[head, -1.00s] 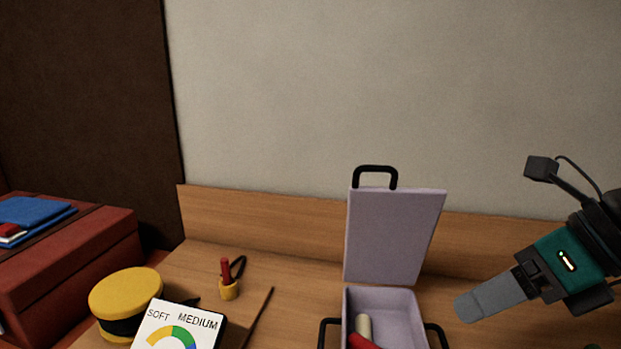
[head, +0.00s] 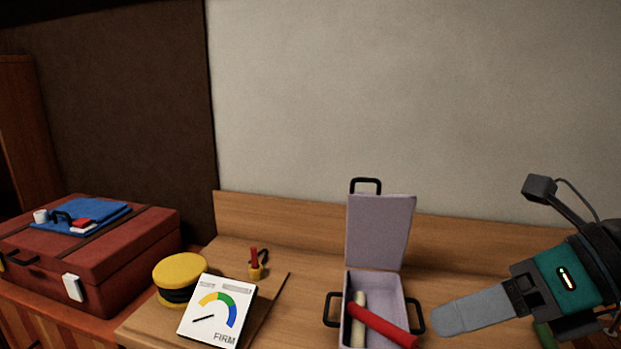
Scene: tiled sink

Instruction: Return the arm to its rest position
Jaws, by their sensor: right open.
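My right gripper (head: 450,317) comes in from the right in the head view, with its grey fingers pointing left. It is open, though seen side-on so that one finger covers the other, and nothing shows in it. Its tip is beside the right handle of an open lilac box (head: 389,286). The box's lid (head: 379,231) stands up at the back. A red cylinder (head: 384,326) lies slanted across the box, its end over the right wall near the handle. A pale stick (head: 357,318) lies in the box under it. My left gripper is out of the picture.
A card with a coloured dial marked FIRM (head: 217,314) stands left of the box, beside a yellow-topped round tin (head: 180,270). A red case (head: 95,252) carries a blue folder (head: 90,217). A wall closes the back.

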